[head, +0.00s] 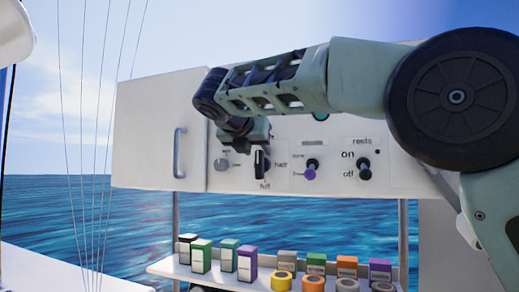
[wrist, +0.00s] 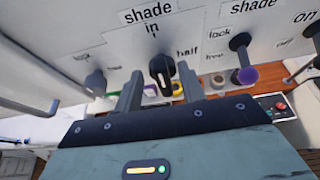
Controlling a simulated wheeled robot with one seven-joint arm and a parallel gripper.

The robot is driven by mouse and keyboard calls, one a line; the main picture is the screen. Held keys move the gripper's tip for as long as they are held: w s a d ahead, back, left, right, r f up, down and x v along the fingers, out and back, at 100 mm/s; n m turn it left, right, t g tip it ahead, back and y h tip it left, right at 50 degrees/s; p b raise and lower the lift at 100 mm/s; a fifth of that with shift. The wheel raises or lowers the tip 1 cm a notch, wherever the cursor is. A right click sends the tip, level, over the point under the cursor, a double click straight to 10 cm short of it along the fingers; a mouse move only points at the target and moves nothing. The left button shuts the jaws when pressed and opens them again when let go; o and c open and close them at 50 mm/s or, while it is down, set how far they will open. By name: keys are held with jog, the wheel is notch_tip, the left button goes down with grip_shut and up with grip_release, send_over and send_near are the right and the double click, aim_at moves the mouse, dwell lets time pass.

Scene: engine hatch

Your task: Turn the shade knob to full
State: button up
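The shade knob (wrist: 161,76) is a black knob with a white stripe, on the white panel under the labels "shade" and "in". "half" is printed to its right in the wrist view. In the head view the knob (head: 262,162) shows just below my gripper, with "full" printed under it. My gripper (wrist: 160,67) is open, with one finger on each side of the knob. A gap seems to show between each finger and the knob; contact cannot be told for sure. In the head view my gripper (head: 243,132) is partly hidden by my arm.
A purple lock/free knob (head: 310,172) and a black reels on/off switch (head: 365,171) sit to the right. A grey knob (head: 221,163) is close on the left, beside a door handle (head: 179,153). A shelf (head: 215,278) with boxes and tape rolls is below.

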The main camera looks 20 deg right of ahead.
aim_at(258, 152)
jog(key=shift+p+x, duration=0.4)
jog(key=shift+x, duration=1.35)
jog(key=c, duration=0.6)
